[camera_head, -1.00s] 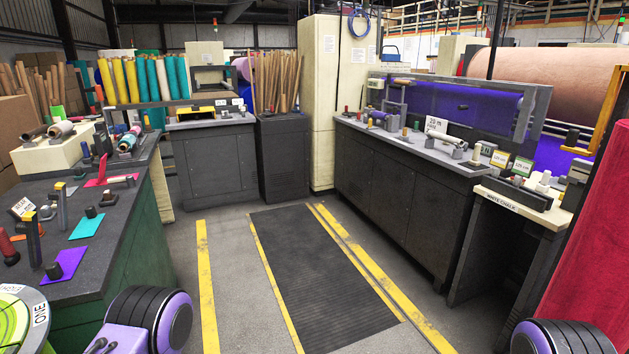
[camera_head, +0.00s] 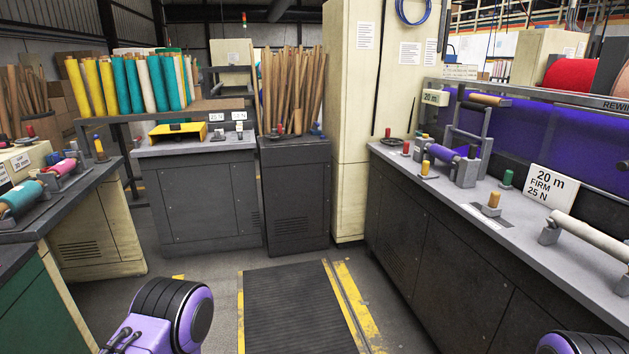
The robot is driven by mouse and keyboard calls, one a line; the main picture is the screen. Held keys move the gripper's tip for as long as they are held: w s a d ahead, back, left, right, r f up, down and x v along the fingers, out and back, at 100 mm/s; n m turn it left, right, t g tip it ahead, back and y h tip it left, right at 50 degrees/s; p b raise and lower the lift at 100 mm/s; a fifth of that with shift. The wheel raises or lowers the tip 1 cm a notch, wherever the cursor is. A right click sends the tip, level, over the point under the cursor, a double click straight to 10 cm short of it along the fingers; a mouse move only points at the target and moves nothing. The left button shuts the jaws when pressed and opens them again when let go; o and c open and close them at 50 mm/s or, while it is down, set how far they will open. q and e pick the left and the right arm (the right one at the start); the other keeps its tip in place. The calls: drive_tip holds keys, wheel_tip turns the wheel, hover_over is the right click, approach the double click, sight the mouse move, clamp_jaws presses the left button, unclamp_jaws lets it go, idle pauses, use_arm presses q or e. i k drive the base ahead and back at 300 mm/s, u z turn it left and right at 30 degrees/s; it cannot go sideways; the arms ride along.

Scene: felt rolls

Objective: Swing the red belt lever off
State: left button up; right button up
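Several small red-topped parts are in view, and I cannot tell which one is the belt lever. One red-topped handle (camera_head: 388,132) stands at the far left end of the right bench, with another red-topped peg (camera_head: 406,148) just in front of it. A small red knob (camera_head: 280,129) stands on the dark cabinet under the wooden rods. Another red-topped peg (camera_head: 30,130) shows at the far left. Neither gripper is in view; only purple and black parts of my arms show at the bottom edge.
The right bench (camera_head: 400,156) carries a purple roll on a stand, coloured pegs and a "20 m FIRM 25 N" sign (camera_head: 552,187). A grey cabinet (camera_head: 205,195) stands at the back. Left benches flank the aisle. The dark floor mat (camera_head: 290,310) is clear.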

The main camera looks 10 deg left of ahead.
sight(135, 142)
drive_tip(key=u, duration=0.65)
drive_tip(key=i, duration=2.45)
drive_tip(key=u, duration=1.2)
drive_tip(key=i, duration=1.5)
drive_tip(key=z, duration=0.35)
drive_tip(key=i, duration=0.8)
drive_tip(key=z, duration=0.55)
